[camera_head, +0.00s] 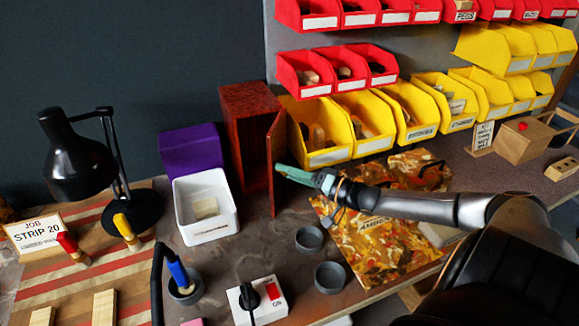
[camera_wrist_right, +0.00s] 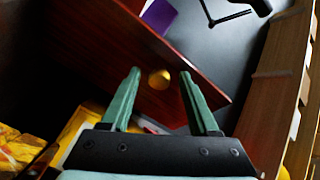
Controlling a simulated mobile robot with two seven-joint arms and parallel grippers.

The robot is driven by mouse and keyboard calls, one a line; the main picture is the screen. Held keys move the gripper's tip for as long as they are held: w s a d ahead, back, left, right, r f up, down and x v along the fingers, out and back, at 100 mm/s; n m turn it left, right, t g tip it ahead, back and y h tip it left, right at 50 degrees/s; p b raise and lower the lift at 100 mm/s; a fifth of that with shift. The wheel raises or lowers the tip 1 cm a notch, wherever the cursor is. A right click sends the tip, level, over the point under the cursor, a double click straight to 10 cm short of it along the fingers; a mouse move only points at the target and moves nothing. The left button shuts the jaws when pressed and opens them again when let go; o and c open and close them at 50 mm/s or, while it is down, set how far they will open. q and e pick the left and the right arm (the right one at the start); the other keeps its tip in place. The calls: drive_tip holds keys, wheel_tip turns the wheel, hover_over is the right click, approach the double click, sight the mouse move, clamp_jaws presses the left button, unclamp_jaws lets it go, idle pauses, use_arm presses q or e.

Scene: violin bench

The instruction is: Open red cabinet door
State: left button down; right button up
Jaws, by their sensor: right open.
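The dark red cabinet (camera_head: 246,125) stands upright at the back of the bench in the head view. Its door (camera_head: 277,150) appears to stand partly out from the cabinet's right side. The door fills the upper middle of the wrist view (camera_wrist_right: 110,35), with a round brass knob (camera_wrist_right: 159,79) on it. My right gripper (camera_head: 281,171) is at the door's right side. In the wrist view its two green fingers (camera_wrist_right: 160,85) are open, with the knob between them in the picture; contact cannot be told. My left gripper is not in view.
Yellow bins (camera_head: 318,130) stand close to the door's right. A white tub (camera_head: 206,235) and purple box (camera_head: 190,150) stand left. A black lamp (camera_head: 78,165) stands far left.

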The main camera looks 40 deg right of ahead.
sight(276, 157)
wheel_tip(276, 157, up, 4)
drive_tip(key=shift+s+a+f+p, duration=0.1)
drive_tip(key=shift+s+a+p, duration=0.05)
drive_tip(key=shift+p, duration=0.75)
drive_tip(key=s+a+r+p, duration=0.6)
drive_tip(key=s+a+r, duration=0.2)
drive_tip(key=s+r, duration=0.1)
drive_tip(key=shift+s+a+r, duration=0.15)
drive_tip(key=shift+s+a, duration=0.25)
drive_tip(key=shift+s, duration=0.25)
